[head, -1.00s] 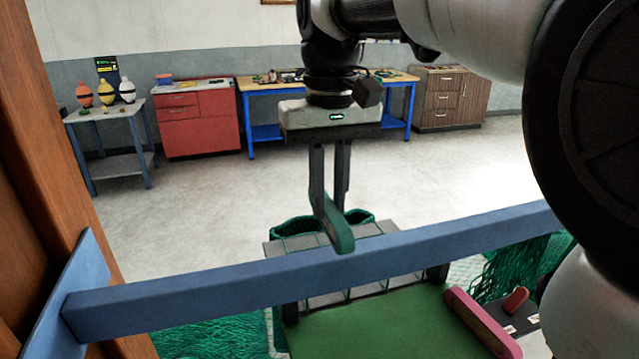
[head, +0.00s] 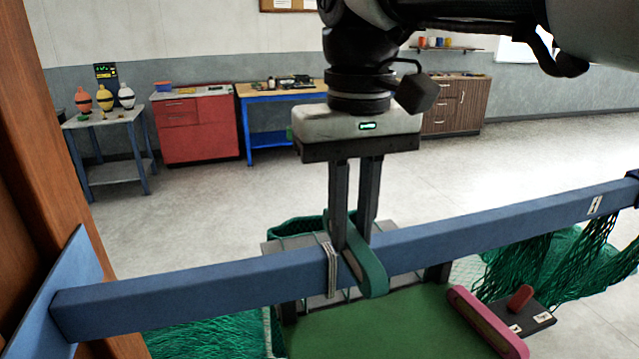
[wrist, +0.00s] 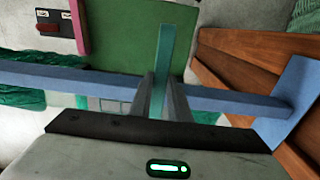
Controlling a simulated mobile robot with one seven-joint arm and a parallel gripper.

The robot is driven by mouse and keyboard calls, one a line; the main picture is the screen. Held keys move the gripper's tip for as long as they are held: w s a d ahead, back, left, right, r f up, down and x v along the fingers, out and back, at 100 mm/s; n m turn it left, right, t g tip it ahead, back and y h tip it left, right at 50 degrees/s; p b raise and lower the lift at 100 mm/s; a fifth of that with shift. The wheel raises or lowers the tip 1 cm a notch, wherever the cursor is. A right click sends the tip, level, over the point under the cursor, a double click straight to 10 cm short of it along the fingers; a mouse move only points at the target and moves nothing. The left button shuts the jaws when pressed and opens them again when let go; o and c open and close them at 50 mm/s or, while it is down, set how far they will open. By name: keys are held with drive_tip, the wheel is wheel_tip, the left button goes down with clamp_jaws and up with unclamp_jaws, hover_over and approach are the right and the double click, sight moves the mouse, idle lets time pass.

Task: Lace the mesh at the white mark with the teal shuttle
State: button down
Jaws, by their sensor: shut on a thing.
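My gripper (head: 352,243) points down and is shut on the teal shuttle (head: 372,272). The shuttle is tilted and lies across the blue beam (head: 190,295), its near end in front of the beam. The wrist view also shows the shuttle (wrist: 164,55) between the fingers (wrist: 160,92). A pale band of strands (head: 331,272) wraps the beam just left of the shuttle. Green mesh (head: 205,338) hangs below the beam at left, and more mesh (head: 535,265) at right. I cannot make out a white mark on the mesh.
A green board (head: 385,325) lies below the beam, with a pink shuttle-like piece (head: 488,322) at its right edge. A red piece (head: 520,297) rests on a dark block (head: 528,317). A wooden post (head: 50,130) stands at left.

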sight(366, 255)
drive_tip(key=shift+s+d+b, duration=0.15)
drive_tip(key=shift+s+d, duration=0.05)
drive_tip(key=shift+s, duration=0.5)
drive_tip(key=shift+s+d+b, duration=0.1)
drive_tip(key=shift+s+d, duration=0.1)
drive_tip(key=shift+s, duration=0.45)
drive_tip(key=shift+s+d+b, duration=0.15)
drive_tip(key=shift+s+d, duration=0.05)
drive_tip(key=shift+s, duration=0.5)
drive_tip(key=shift+w, duration=0.1)
